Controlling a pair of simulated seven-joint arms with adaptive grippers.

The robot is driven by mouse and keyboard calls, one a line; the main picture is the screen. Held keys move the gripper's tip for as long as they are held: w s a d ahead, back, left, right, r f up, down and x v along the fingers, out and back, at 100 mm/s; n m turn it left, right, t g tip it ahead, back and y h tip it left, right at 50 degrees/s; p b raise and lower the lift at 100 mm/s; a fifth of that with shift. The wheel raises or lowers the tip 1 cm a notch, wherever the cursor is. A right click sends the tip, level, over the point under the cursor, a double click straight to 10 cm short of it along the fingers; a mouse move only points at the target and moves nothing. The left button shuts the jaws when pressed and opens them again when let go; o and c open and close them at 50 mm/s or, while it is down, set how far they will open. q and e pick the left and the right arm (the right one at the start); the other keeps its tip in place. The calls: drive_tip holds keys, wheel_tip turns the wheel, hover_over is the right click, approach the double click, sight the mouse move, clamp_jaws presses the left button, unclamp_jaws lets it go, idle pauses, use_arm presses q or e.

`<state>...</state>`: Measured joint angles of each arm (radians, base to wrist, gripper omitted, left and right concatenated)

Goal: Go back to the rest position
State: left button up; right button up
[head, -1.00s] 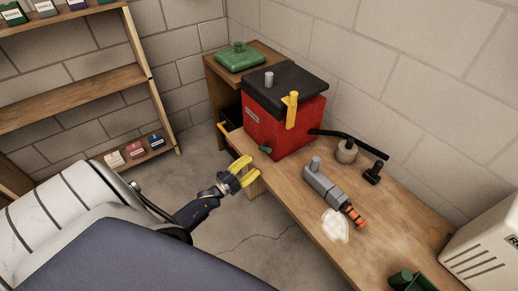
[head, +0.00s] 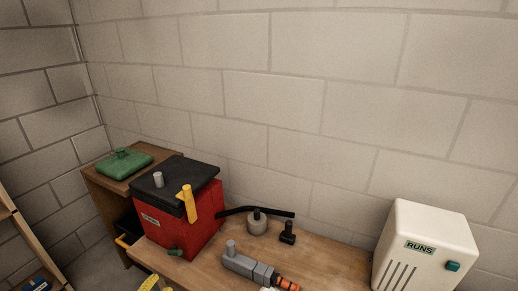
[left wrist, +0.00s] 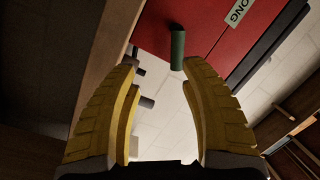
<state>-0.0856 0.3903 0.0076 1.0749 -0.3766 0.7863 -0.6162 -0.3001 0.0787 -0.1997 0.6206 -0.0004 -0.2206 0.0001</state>
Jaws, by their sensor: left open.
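My left gripper (head: 155,285) shows only as yellow fingertips at the bottom edge of the head view. In the left wrist view its two yellow fingers (left wrist: 165,95) are spread apart with nothing between them. Beyond them is the red box (left wrist: 195,25) with a green peg (left wrist: 178,48) on its side. In the head view the red box (head: 170,225) has a black lid and a yellow handle (head: 188,203), and stands on the wooden bench (head: 205,272).
A grey tool with an orange end (head: 250,268), a grey round part with a black lever (head: 257,222) and a small black part (head: 287,232) are on the bench. A white unit marked RUNS (head: 425,250) stands at right. A green lidded item (head: 123,163) sits on the cabinet behind.

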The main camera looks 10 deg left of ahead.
use_arm(q)
drive_tip(key=s+d+f+n+g+y, duration=0.1)
drive_tip(key=s+f+n+g, duration=0.15)
drive_tip(key=s+f, duration=0.5)
drive_tip(key=s+d+f+n+g+y, duration=0.15)
drive_tip(key=s+f+g, duration=0.25)
drive_tip(key=f, duration=0.6)
drive_tip(key=s+f+n+g+y, duration=0.1)
drive_tip(key=s+f+n+g, duration=0.2)
drive_tip(key=s+f, duration=0.45)
drive_tip(key=s+d+f+g, duration=0.2)
drive_tip(key=s+d+f, duration=0.2)
drive_tip(key=s, duration=0.6)
drive_tip(key=s+d+f+n+g, duration=0.1)
drive_tip(key=s+d+f+g, duration=0.2)
drive_tip(key=s, duration=0.7)
drive_tip(key=s+d+f+g, duration=0.2)
drive_tip(key=s+d+f, duration=0.5)
drive_tip(key=s+d, duration=0.2)
drive_tip(key=shift+s+d+n+h, duration=0.25)
drive_tip(key=shift+s+n+h, duration=0.15)
drive_tip(key=shift+s, duration=0.2)
